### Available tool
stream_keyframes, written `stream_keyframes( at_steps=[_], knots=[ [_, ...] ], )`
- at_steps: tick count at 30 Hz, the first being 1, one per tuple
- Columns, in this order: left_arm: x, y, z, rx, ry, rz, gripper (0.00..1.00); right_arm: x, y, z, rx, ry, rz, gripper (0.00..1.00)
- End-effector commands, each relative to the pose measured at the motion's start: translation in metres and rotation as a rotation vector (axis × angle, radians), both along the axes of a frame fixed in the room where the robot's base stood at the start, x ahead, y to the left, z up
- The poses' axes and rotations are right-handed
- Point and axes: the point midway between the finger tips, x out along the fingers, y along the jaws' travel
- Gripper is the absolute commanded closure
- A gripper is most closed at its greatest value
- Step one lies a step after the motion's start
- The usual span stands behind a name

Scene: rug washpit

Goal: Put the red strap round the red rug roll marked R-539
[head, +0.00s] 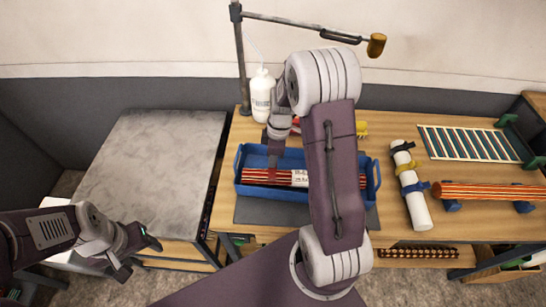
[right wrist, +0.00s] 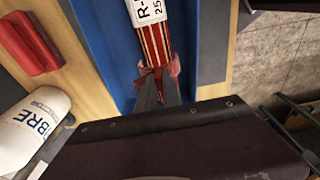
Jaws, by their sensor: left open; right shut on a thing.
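The red striped rug roll (head: 258,178) lies in the blue tray (head: 240,189), with a white label (head: 299,178) on it. In the right wrist view the label (right wrist: 150,12) reads "R-" and "25"; the rest is cut off. My right gripper (head: 272,170) reaches down to the roll's left part. It is shut on the red strap (right wrist: 174,66), which shows on both sides of the fingertips, against the roll (right wrist: 155,42). I cannot tell whether the strap goes all the way round. My left gripper (head: 150,243) is open and empty, low in front of the grey table.
A white bottle (head: 262,97) stands behind the tray. A red block (right wrist: 28,42) lies on the bench. To the right are a white roll (head: 418,206) with straps, an orange striped roll (head: 485,191) on blue supports and a striped rack (head: 470,143). The grey table (head: 155,160) is bare.

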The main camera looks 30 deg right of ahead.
Motion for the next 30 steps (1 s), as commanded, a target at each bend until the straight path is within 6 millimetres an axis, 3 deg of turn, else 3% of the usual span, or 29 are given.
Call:
stream_keyframes(
  at_steps=[12,24,25,27,30],
  knots=[
    [0.0,0.0,-0.038,0.0,0.0,0.0,0.37,0.0,0.0,-0.045,0.0,0.0,-0.001,1.0],
    [0.0,0.0,-0.041,0.0,0.0,0.0,0.37,0.0,0.0,-0.05,0.0,0.0,-0.001,1.0],
    [0.0,0.0,-0.041,0.0,0.0,0.0,0.37,0.0,0.0,-0.05,0.0,0.0,-0.001,0.85],
    [0.0,0.0,-0.041,0.0,0.0,0.0,0.37,0.0,0.0,-0.05,0.0,0.0,-0.001,0.65],
    [0.0,0.0,-0.041,0.0,0.0,0.0,0.37,0.0,0.0,-0.05,0.0,0.0,-0.001,0.65]
  ],
)
